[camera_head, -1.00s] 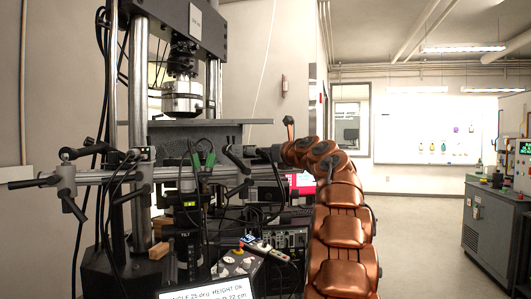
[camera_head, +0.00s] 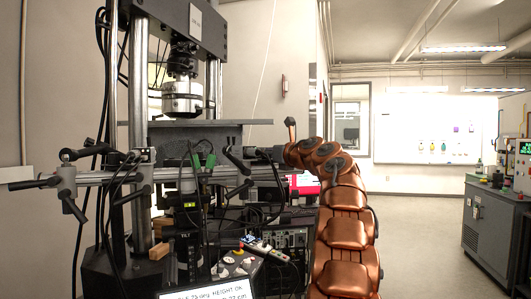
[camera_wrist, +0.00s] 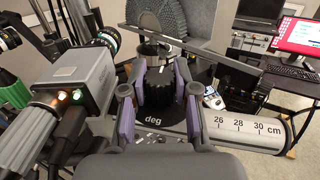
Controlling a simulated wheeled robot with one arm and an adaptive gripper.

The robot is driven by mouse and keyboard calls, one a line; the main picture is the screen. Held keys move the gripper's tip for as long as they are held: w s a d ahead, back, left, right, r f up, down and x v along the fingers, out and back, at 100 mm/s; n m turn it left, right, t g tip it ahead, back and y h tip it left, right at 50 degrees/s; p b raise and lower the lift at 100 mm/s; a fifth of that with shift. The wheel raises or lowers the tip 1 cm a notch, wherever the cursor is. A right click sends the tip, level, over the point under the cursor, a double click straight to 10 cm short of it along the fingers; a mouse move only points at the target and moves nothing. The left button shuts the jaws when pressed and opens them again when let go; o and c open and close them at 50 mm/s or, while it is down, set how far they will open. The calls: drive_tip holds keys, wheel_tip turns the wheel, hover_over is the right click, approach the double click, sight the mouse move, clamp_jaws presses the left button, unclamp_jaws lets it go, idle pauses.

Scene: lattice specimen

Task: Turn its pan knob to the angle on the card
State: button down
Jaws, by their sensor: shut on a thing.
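In the wrist view, the black ribbed pan knob (camera_wrist: 160,88) stands upright above a dark dial marked "deg" (camera_wrist: 153,121). My gripper (camera_wrist: 158,92) is shut on the knob, with a purple-padded finger on its left and another on its right. The dial's pointer and angle marks are too small or hidden to read. A grey camera body (camera_wrist: 75,75) sits just left of the fingers. In the head view, a white card (camera_head: 212,292) is cut off at the bottom edge; its text mentions deg, HEIGHT and cm, but the numbers are not clear. The gripper's fingers are not distinguishable there.
A white cm scale tube (camera_wrist: 240,128) lies right of the fingers, and a flat dark bar (camera_wrist: 210,55) crosses behind the knob. The test frame (camera_head: 111,90), clamps and cables crowd the left. A grey cabinet (camera_head: 490,225) stands right, with clear floor before it.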

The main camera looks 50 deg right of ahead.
drive_tip(key=shift+n+y+p, duration=1.1)
drive_tip(key=shift+y+p, duration=0.2)
drive_tip(key=shift+y, duration=0.6)
drive_tip(key=shift+n+y+p, duration=0.4)
drive_tip(key=shift+y+p, duration=0.2)
drive_tip(key=shift+p, duration=0.45)
drive_tip(key=shift+d+p, duration=0.15)
drive_tip(key=shift+p, duration=0.35)
drive_tip(key=shift+r+n+y+p, duration=0.1)
drive_tip(key=shift+n+y+p, duration=0.8)
drive_tip(key=shift+p, duration=1.55)
drive_tip(key=shift+n+g+y+p, duration=0.3)
drive_tip(key=shift+y+p, duration=0.7)
drive_tip(key=shift+p, duration=1)
drive_tip(key=c, duration=0.8)
unclamp_jaws()
drive_tip(key=shift+c, duration=0.2)
